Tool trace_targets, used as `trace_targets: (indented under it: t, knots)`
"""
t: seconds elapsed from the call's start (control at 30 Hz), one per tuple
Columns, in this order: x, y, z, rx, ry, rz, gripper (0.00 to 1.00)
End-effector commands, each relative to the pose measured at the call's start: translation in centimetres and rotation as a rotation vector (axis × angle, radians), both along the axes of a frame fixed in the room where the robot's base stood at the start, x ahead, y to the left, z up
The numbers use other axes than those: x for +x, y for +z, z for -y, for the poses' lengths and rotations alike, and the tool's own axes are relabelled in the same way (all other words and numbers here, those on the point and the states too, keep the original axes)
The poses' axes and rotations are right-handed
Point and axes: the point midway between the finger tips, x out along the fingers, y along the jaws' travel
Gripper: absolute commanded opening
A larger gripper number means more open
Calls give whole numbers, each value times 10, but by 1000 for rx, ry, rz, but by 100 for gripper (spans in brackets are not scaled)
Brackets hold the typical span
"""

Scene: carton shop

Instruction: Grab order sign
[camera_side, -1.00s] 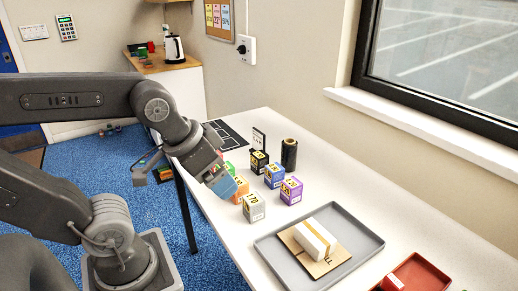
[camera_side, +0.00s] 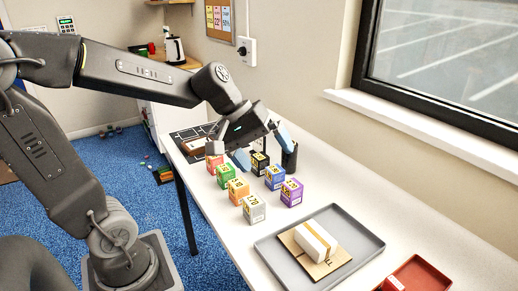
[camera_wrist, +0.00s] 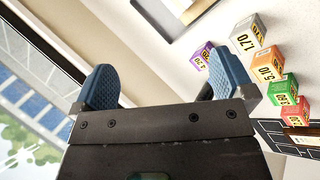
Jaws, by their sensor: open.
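My gripper (camera_side: 261,148) is open, its blue fingers spread above the back of the table near the black box (camera_side: 259,165) and a dark cylinder (camera_side: 289,160). In the wrist view my gripper (camera_wrist: 166,78) shows nothing between its fingers. The small upright dark sign seen earlier behind the black box is hidden by my gripper in the side view, and I cannot make it out in the wrist view.
Numbered boxes stand in rows: red (camera_side: 214,164), green (camera_side: 224,177), orange (camera_side: 238,191), grey (camera_side: 254,209), blue (camera_side: 274,178), purple (camera_side: 291,192). A grey tray (camera_side: 364,238) holds a banded white block (camera_side: 315,238). A red tray (camera_side: 424,272) is at front right.

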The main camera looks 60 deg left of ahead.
Motion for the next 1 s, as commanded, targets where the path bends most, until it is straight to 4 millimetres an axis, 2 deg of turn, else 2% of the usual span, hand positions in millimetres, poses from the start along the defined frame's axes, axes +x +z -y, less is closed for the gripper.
trace_targets:
  t: [0.03, 0.17, 0.27, 0.3, 0.43, 0.5, 0.6, 0.7, 0.8, 0.87, 1.0]
  knots:
    - [22, -4, -15, -109, 116, -36, 100]
    - [75, -13, -64, -403, 429, -90, 100]
    - [109, -27, -116, -625, 681, -115, 100]
    - [120, -36, -141, -714, 784, -121, 100]
    - [140, -72, -227, -993, 1119, -120, 100]
    - [141, -94, -272, -1127, 1283, -107, 100]
    - [134, -124, -324, -1282, 1473, -80, 100]
    - [124, -146, -358, -1388, 1600, -52, 100]
    - [118, -158, -375, -1443, 1666, -36, 100]
    - [120, -162, -379, -1457, 1681, -31, 100]
    - [139, -170, -379, -1459, 1680, -32, 100]
